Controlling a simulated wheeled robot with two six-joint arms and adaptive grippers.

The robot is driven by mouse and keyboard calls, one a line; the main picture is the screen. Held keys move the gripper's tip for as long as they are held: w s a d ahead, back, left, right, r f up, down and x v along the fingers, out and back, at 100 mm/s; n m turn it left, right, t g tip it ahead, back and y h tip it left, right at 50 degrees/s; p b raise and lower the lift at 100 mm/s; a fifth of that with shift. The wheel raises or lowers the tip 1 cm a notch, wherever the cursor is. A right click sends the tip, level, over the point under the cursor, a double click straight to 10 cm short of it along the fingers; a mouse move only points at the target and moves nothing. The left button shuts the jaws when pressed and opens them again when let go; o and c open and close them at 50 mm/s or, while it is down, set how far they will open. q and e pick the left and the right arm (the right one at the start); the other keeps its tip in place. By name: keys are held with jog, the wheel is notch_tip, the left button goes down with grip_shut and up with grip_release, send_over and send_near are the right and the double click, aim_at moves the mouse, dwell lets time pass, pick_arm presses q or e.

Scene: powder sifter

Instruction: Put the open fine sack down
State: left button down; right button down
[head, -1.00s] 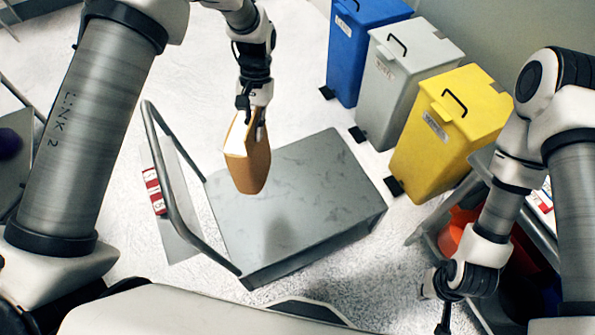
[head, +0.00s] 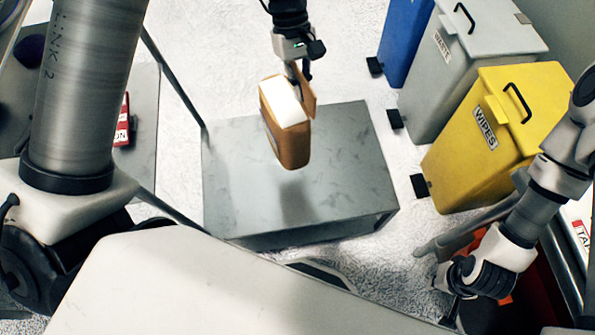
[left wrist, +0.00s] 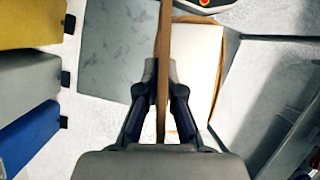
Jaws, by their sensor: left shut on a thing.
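The open sack (head: 288,132) is tan-brown with a white top or contents, and hangs in the head view above the grey platform (head: 350,170). My left gripper (head: 298,72) is shut on the sack's upper edge. In the left wrist view the fingers (left wrist: 160,95) pinch a thin brown wall of the sack, with the white area (left wrist: 195,70) to its right. A shadow lies on the platform below the sack, and the sack appears apart from the surface. My right gripper (head: 450,308) is low at the right; its fingers are too small and dark to read.
A yellow WIPES bin (head: 475,150), a grey WASTE bin (head: 460,80) and a blue bin (head: 402,40) stand at the back right. A cart with an orange item (head: 465,240) is at the right. The platform top around the sack is bare.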

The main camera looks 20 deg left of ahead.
pick_arm(q)
jog(key=s+f+n+t+b, duration=0.1)
jog(key=s+f+n+b, duration=0.1)
jog(key=f+n+b, duration=0.2)
jog(key=s+f+n+t+b, duration=0.2)
jog(key=f+n+b, duration=0.3)
jog(key=b, duration=0.4)
jog(key=s+f+n+t+h+b, duration=0.1)
jog(key=s+f+n+t+b, duration=0.1)
jog(key=f+n+b, duration=0.3)
jog(key=shift+s+d+f+b, duration=0.15)
jog(key=shift+s+f+b, duration=0.2)
jog(key=shift+b, duration=1)
jog(key=shift+s+f+n, duration=0.1)
jog(key=shift+n, duration=0.3)
jog(key=shift+w+a+r, duration=0.2)
jog(key=shift+a, duration=0.25)
jog(key=w+a+p, duration=0.1)
jog(key=w+a, duration=0.1)
jog(key=w+a+p, duration=0.2)
jog(key=a, duration=0.1)
jog(key=w+a+p, duration=0.1)
jog(key=w+a, duration=0.1)
jog(key=a, duration=0.1)
jog(key=shift+w+f+p, duration=0.1)
jog(key=shift+f+p, duration=0.3)
jog(key=w+a+f+b, duration=0.2)
jog(key=w+a+f, duration=0.1)
jog(key=a+f, duration=0.1)
jog(key=shift+f, duration=0.2)
